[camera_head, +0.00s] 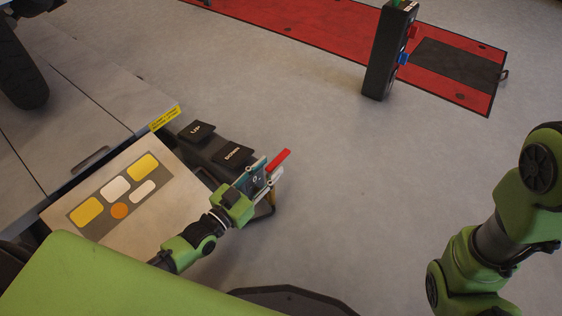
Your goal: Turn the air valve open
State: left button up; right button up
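The air valve's red lever (280,159) sticks out to the upper right beyond the foot pedals of the near lift. My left gripper (269,168) is at the valve, with its two fingers apart on either side of it and the red lever just past the fingertips. I cannot tell whether a finger touches the lever. The valve body is mostly hidden by the gripper. My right arm (480,245) shows at the right edge, but its gripper is out of view.
The black UP pedal (197,131) and DOWN pedal (233,153) lie left of the valve. A panel (150,208) with yellow, white and orange patches is beside them. A black post (381,60) stands by a red lift (330,40) at the back. The floor between is clear.

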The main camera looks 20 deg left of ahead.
aim_at(281, 156)
pick_arm(q)
jog(key=b+x, duration=0.2)
jog(key=x, duration=0.3)
jog(key=shift+f, duration=0.15)
jog(key=shift+w+d+b, duration=0.25)
jog(key=shift+w+b, duration=0.05)
jog(key=shift+w, duration=0.35)
jog(key=shift+c, duration=0.4)
grip_shut()
